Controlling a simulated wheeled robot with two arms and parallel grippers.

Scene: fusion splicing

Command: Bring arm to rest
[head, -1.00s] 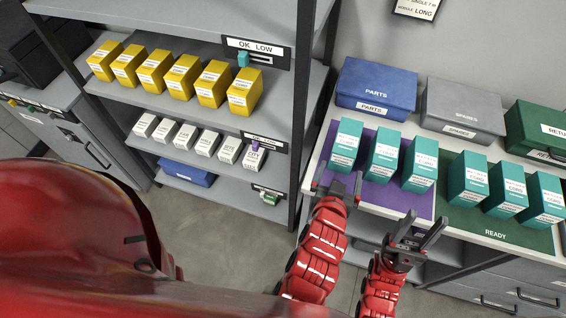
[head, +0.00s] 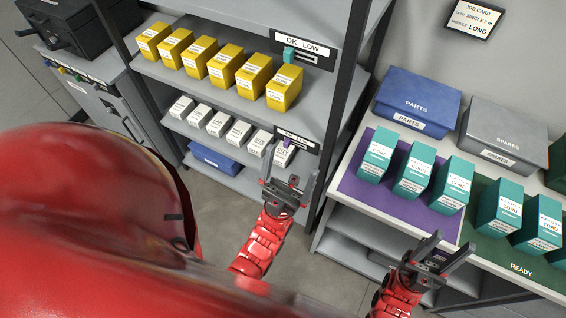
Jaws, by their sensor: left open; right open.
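My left gripper (head: 289,187) is open and empty, in front of the lower shelf of the rack near the rightmost white box. My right gripper (head: 452,252) is open and empty, in front of the bench's front edge, below the purple mat (head: 362,183). Neither gripper touches a box that I can see. Both red arms reach in from the bottom of the head view.
The shelf rack (head: 233,100) holds several yellow boxes (head: 283,88) above several white boxes (head: 238,133). The bench carries teal boxes (head: 414,169), a blue PARTS bin (head: 417,103) and a grey SPARES bin (head: 503,134). Bare floor (head: 215,205) lies left of my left gripper.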

